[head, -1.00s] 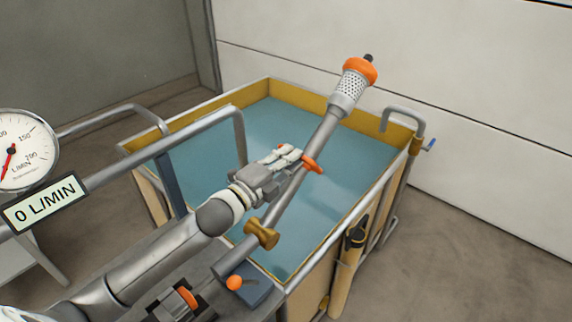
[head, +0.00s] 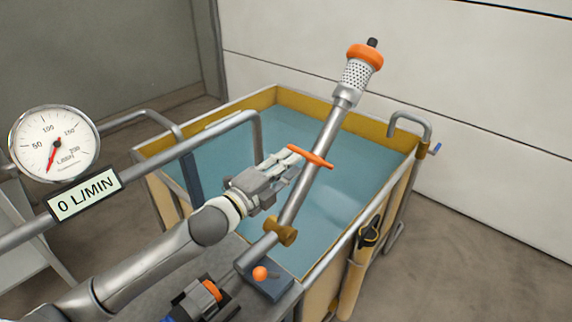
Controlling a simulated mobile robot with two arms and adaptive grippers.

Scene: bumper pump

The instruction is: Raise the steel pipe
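The steel pipe (head: 326,133) slants up and away over the tank, with a perforated strainer (head: 356,74) and an orange collar at its raised upper end. A thin orange crosspiece (head: 311,157) sits across its middle. A brass fitting (head: 281,231) is near its lower end. My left gripper (head: 288,160) is on the pipe's left side, its pale fingertips at the left part of the crosspiece, which passes in front of them. Whether the fingers are closed on anything is not clear.
A tank (head: 160,146) of blue water with a yellow inner rim lies under the pipe. A dial gauge (head: 54,143) and a "0 L/MIN" display (head: 84,194) are at left. A curved grey rail (head: 190,147) crosses above my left arm. Floor (head: 480,240) is clear at right.

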